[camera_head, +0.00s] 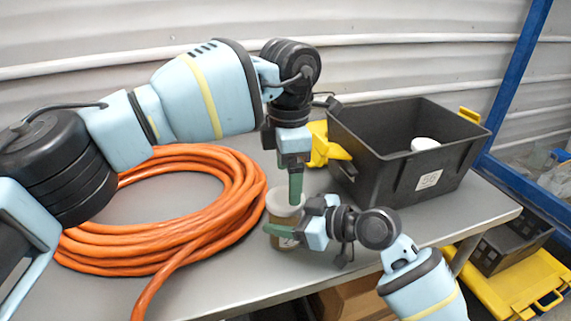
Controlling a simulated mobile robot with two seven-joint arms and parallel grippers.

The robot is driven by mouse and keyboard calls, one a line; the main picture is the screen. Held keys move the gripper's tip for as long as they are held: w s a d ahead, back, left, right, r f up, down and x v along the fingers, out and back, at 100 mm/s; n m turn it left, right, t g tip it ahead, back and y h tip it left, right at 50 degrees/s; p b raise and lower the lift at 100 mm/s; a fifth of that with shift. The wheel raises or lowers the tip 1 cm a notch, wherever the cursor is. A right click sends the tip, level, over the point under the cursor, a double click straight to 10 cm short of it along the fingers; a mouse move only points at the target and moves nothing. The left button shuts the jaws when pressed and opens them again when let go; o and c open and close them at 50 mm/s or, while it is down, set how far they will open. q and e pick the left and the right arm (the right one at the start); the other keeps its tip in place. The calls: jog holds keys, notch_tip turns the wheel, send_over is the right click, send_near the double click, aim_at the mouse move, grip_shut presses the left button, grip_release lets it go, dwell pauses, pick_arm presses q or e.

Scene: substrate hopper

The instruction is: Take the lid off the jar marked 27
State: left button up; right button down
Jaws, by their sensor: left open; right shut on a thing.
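A jar (279,217) with a brownish body and a whitish lid (287,200) stands upright on the grey table. Its label is partly covered; a 2 seems to show, but I cannot read the whole number. My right gripper (283,231) is shut on the jar's body from the front right, its green fingers low on the side. My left gripper (296,190) points straight down at the lid from above. It is open, one green finger showing by the lid; the other is hidden, and I cannot tell whether it touches.
A coiled orange hose (225,205) lies left of the jar. A black bin (390,165) with yellow handles and a numbered label stands behind right, a white round thing (425,144) inside. Yellow and black crates (510,285) stand lower right.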

aim_at(285, 197)
pick_arm(q)
jog(key=shift+w+a+r+m, duration=0.1)
jog(key=shift+a+r+m, duration=0.05)
jog(key=shift+r+m, duration=0.6)
jog(key=shift+w+a+r+m, duration=0.1)
jog(key=shift+r+m, duration=0.3)
jog(key=shift+m, duration=0.55)
jog(key=shift+f, duration=4)
jog(key=c, duration=1)
jog(key=shift+n, duration=1.8)
jog(key=o, duration=1.1)
